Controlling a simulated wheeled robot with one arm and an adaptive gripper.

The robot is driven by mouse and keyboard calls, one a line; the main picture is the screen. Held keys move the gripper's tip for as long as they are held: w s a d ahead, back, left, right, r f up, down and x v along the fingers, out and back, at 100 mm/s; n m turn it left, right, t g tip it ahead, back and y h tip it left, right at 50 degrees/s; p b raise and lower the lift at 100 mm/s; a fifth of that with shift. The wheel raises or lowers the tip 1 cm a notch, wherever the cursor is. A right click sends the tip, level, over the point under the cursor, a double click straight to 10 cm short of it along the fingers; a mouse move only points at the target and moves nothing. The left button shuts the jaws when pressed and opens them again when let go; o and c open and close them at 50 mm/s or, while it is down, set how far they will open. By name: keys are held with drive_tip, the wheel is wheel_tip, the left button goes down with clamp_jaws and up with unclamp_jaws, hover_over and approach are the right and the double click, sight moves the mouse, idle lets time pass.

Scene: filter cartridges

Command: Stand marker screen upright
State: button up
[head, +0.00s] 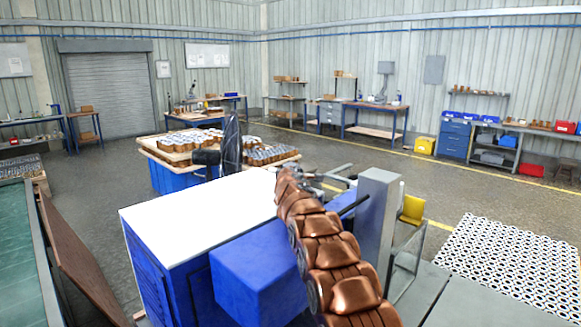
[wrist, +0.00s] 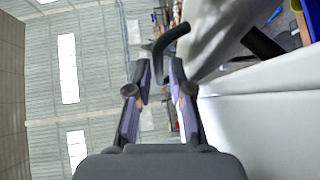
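A thin dark panel (head: 231,143), seen nearly edge-on with a black block at its side, shows behind the white-topped blue cabinet (head: 190,205). It may be the marker screen, but I cannot tell for sure. In the wrist view, my gripper (wrist: 159,66) is open, its two dark, purple-lined fingers apart. A bent black bar (wrist: 172,42) shows in line with the gap between the fingertips; I cannot tell whether it lies between them or beyond. My copper arm reaches from the bottom of the head view toward the cabinet's right side, and its gripper is not clear there.
A grey post (head: 377,220) and a yellow piece (head: 412,208) stand right of my arm. A table of filter cartridges (head: 272,153) is behind the cabinet. A brown panel (head: 75,262) leans at left. Open floor (head: 100,185) lies between.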

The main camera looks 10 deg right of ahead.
clamp_jaws()
idle(0.6)
